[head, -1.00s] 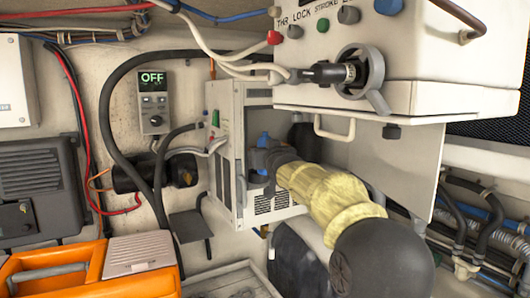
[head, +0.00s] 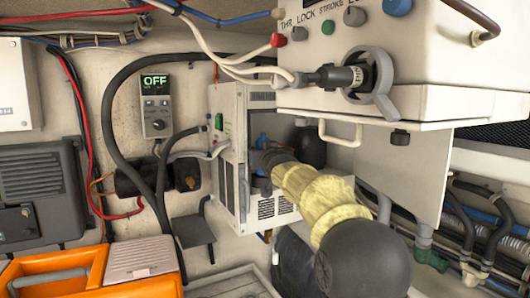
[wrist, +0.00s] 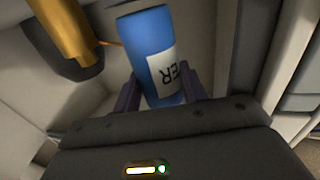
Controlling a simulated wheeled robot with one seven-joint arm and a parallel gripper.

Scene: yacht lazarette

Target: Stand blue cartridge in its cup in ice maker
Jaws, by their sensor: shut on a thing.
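The blue cartridge (wrist: 155,45) has a white label with dark letters. In the wrist view it stands between my fingers, somewhat tilted in the picture. My gripper (wrist: 158,90) is shut on it near its lower part. In the head view only a small blue piece of the cartridge (head: 262,139) shows above my gripper (head: 265,160). My gripper is at the open front of the white ice maker (head: 226,135), partly inside it. The cup cannot be made out; my arm hides much of the interior.
A gold cylinder with a dark end (wrist: 62,30) is close at the upper left in the wrist view. A white control box (head: 440,70) overhangs my arm on the right. Hoses run left of the ice maker. An orange case (head: 60,275) lies at the lower left.

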